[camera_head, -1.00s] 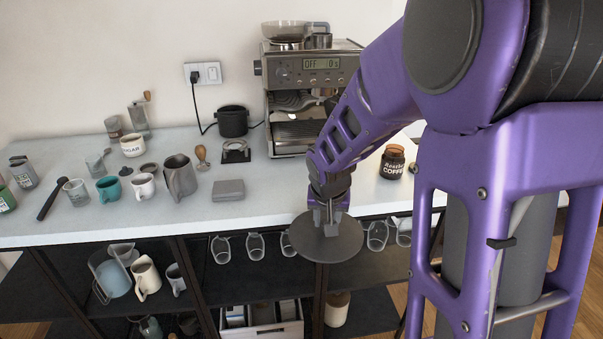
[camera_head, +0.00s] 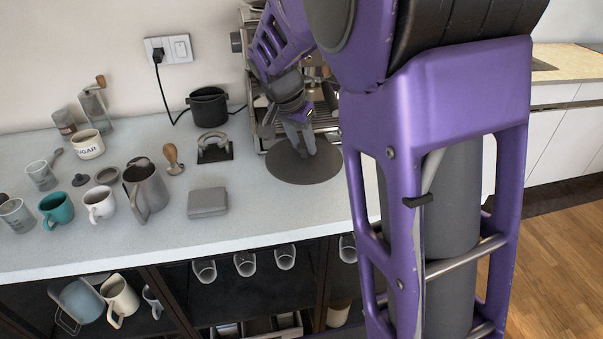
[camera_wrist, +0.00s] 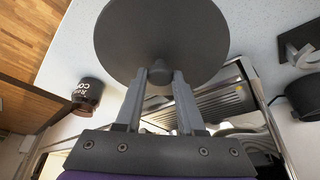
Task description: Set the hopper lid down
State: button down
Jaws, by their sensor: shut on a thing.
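The hopper lid (camera_head: 292,170) is a dark grey round disc with a small knob on its middle. My gripper (camera_head: 298,142) is shut on that knob from above in the head view. The lid looks level and lies over the white counter in front of the coffee machine; I cannot tell whether it touches the counter. In the wrist view the lid (camera_wrist: 165,35) fills the top middle, with the fingers of my gripper (camera_wrist: 158,74) closed on its knob. The coffee machine (camera_head: 262,92) is partly hidden behind my arm.
A grey box (camera_head: 207,202), a tamper (camera_head: 173,159), a portafilter stand (camera_head: 214,148) and a black bin (camera_head: 208,106) stand left of the lid. A metal pitcher (camera_head: 147,190) and several mugs are farther left. A coffee jar (camera_wrist: 87,92) shows in the wrist view.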

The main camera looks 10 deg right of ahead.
aim_at(299, 161)
notch_tip(299, 161, down, 8)
jog(key=shift+r+b, duration=0.25)
jog(key=shift+b, duration=0.2)
jog(key=shift+f, duration=0.2)
jog(key=c, duration=0.5)
grip_release()
jog(key=shift+r, duration=0.1)
jog(key=shift+r, duration=0.3)
jog(key=p+v, duration=0.1)
jog(key=v, duration=1)
jog(key=shift+s+a+r, duration=0.15)
jog(key=shift+s+r, duration=0.05)
jog(key=shift+r, duration=0.05)
